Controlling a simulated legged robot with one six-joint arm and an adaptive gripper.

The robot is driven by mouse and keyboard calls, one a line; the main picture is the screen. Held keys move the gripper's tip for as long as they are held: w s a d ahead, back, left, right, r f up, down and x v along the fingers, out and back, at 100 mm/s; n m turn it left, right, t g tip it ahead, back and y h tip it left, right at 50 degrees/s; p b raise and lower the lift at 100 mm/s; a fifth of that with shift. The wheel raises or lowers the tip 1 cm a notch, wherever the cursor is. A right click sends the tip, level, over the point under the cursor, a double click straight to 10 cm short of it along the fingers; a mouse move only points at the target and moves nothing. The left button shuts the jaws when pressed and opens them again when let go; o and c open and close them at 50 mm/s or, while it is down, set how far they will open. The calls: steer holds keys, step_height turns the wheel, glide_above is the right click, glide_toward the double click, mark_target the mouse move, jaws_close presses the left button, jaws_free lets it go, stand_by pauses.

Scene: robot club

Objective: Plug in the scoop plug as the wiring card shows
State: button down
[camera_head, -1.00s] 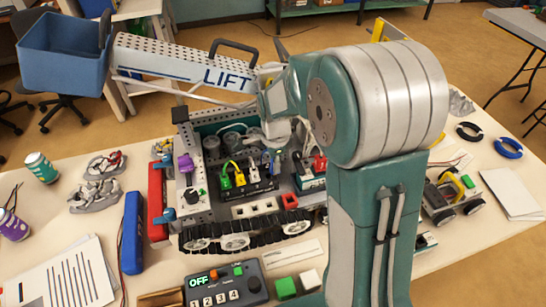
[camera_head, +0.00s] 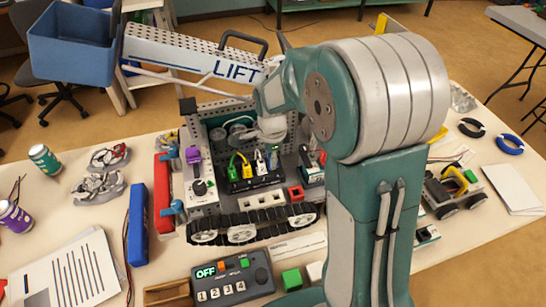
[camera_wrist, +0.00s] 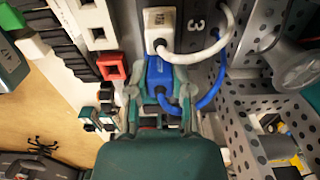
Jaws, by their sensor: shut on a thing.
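In the wrist view a blue plug (camera_wrist: 160,76) with a blue cable sits between the fingers of my gripper (camera_wrist: 161,92), which is shut on it. It is close beside a white plug (camera_wrist: 159,25) with a white cable, at the strip marked "3". I cannot tell whether the blue plug is seated. In the head view the black socket block (camera_head: 254,184) holds a green plug (camera_head: 234,172), a yellow plug (camera_head: 246,165) and a white plug (camera_head: 260,162). My arm hides much of the gripper there. No scoop label is readable on the blue plug.
The tracked machine (camera_head: 240,229) carries a long LIFT boom (camera_head: 185,52) with a blue bucket (camera_head: 72,45). A control box (camera_head: 232,280) reads OFF. A printed sheet (camera_head: 70,270) lies at left; its text is unreadable. A red socket (camera_wrist: 111,67) is left of the plug.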

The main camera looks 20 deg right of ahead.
steer(key=shift+d+y, duration=0.25)
steer(key=shift+y, duration=0.15)
steer(key=shift+d, duration=0.3)
stand_by(0.7)
steer(key=shift+f, duration=0.9)
stand_by(2.0)
steer(key=shift+c, duration=2.2)
jaws_free()
